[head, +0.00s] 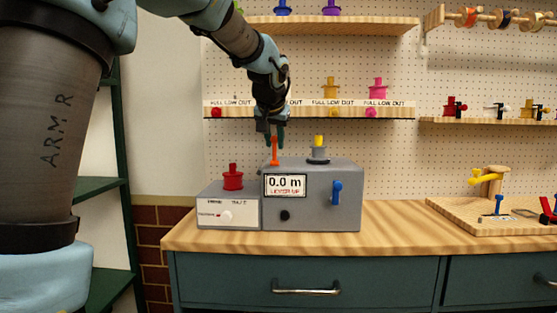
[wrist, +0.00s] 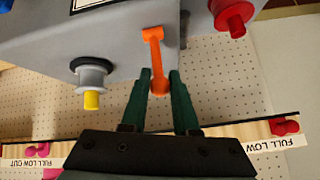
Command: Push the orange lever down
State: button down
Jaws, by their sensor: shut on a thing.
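The orange lever (head: 275,151) stands upright at the top left of the grey machine (head: 330,190). The machine's screen (head: 285,185) reads "0.0 m" and "LEVER UP". My gripper (head: 274,138) is above the machine, pointing down, with its fingers at the lever's top end. In the wrist view, the lever (wrist: 153,52) runs from the grey machine to between the green fingertips of my gripper (wrist: 160,80), which are shut on its rounded end.
A red knob (head: 233,177) stands on the lower grey box to the left. A spool with a yellow top (head: 319,150) stands on the machine right of the lever. A blue switch (head: 337,192) is on the front. A labelled shelf (head: 350,112) runs behind my gripper.

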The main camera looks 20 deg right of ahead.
aim_at(275, 146)
jog(key=shift+s+a+f+t+h+b, duration=0.2)
jog(key=shift+s+f+t+h+b, duration=0.35)
jog(key=shift+b, duration=2.5)
jog(key=shift+s+a+t+h+b, duration=0.25)
jog(key=shift+t+b, duration=0.6)
jog(key=shift+b, duration=2.2)
jog(key=t+b, duration=0.1)
jog(key=b, duration=0.4)
jog(key=s+t+b, duration=0.1)
jog(key=b, duration=0.3)
jog(key=h+b, duration=0.1)
jog(key=b, duration=0.4)
jog(key=shift+s+a+f+t+b, duration=0.3)
jog(key=shift+t, duration=0.1)
jog(key=b, duration=0.2)
jog(key=shift+s+t+h+b, duration=0.15)
jog(key=shift+t+h+b, duration=0.15)
jog(key=shift+a+b, duration=0.1)
jog(key=shift+b, duration=0.45)
jog(key=shift+s+r+t+b, duration=0.15)
jog(key=shift+r+t+b, duration=0.2)
jog(key=shift+b, duration=0.8)
jog(key=shift+f, duration=0.1)
jog(key=c, duration=0.7)
grip_release()
jog(key=shift+o, duration=0.2)
jog(key=shift+s+a, duration=0.1)
